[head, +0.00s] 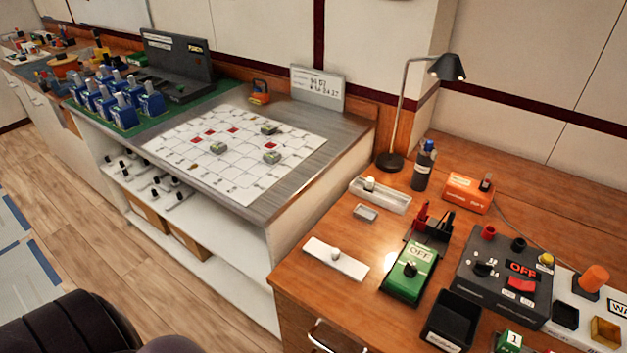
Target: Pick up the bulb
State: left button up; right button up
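A small pale rounded piece (370,184) that looks like a bulb stands in a light grey tray (396,203) on the wooden desk, left of the desk lamp's base. A second small white rounded piece (335,254) sits on a flat white strip (350,268) nearer the desk's left edge. I cannot tell for sure which of the two is the bulb. Neither of my grippers shows in the head view, and nothing touches either piece.
A green switch box (411,269), a black control box (505,275) and a black bin (453,320) crowd the right. A grey bench (340,148) adjoins on the left.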

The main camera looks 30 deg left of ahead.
aim_at(370, 187)
jog(key=u, duration=0.7)
jog(key=j+z, duration=0.25)
jog(key=z, duration=0.15)
jog(key=j+z, duration=0.25)
jog(key=z, duration=0.15)
jog(key=j+z, duration=0.25)
jog(key=z, duration=0.15)
